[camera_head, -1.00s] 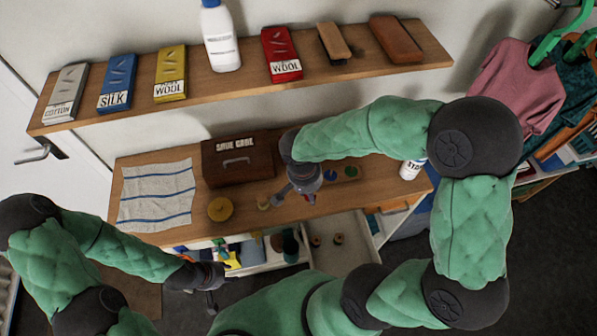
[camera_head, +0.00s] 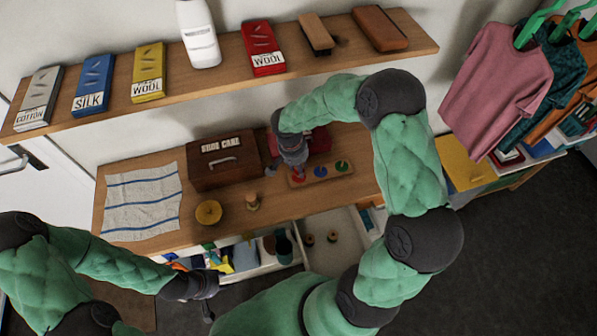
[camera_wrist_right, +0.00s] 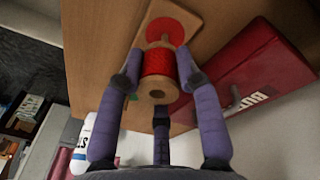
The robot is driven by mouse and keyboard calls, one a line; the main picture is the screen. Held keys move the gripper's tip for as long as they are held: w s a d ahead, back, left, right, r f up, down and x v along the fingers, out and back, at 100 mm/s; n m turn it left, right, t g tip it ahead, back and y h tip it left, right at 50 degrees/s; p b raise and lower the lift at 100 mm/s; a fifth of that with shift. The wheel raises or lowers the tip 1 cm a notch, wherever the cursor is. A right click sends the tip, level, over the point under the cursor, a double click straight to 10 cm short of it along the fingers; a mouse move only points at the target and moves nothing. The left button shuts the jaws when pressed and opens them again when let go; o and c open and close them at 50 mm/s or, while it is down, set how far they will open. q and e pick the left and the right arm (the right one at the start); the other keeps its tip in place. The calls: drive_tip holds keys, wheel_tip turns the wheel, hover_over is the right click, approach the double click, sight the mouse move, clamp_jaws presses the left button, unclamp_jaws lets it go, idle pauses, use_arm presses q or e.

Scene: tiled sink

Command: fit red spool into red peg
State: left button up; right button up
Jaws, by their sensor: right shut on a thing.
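The red spool (camera_wrist_right: 157,70), wooden with red thread, is held between the fingers of my right gripper (camera_wrist_right: 158,82) in the right wrist view. Just beyond it is the red disc (camera_wrist_right: 166,30) on the wooden peg board, partly covered by the spool. The red peg itself is not visible there, and I cannot tell whether the spool touches it. In the head view my right gripper (camera_head: 291,171) is over the left end of the peg board (camera_head: 322,179), which has blue and green discs too. My left gripper (camera_head: 209,299) hangs low before the counter; its opening is unclear.
The brown shoe care box (camera_head: 222,163) and a red box (camera_head: 318,142) stand behind the board. A yellow round thing (camera_head: 208,212) and a small wooden spool (camera_head: 252,202) are on the counter. An open drawer (camera_head: 335,250) lies below the counter front.

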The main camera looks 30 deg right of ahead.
drive_tip(key=shift+w+f+b, duration=0.2)
drive_tip(key=shift+f+b, duration=0.25)
drive_tip(key=shift+f, duration=1.35)
drive_tip(key=shift+f, duration=0.2)
drive_tip(key=o, duration=0.9)
drive_tip(key=shift+o, duration=0.2)
drive_tip(key=shift+r, duration=0.1)
drive_tip(key=shift+r, duration=0.3)
wheel_tip(320, 180, up, 12)
drive_tip(key=a+p, duration=0.1)
drive_tip(key=shift+w+a+f, duration=0.15)
drive_tip(key=shift+a+f, duration=0.1)
drive_tip(key=shift+a, duration=0.1)
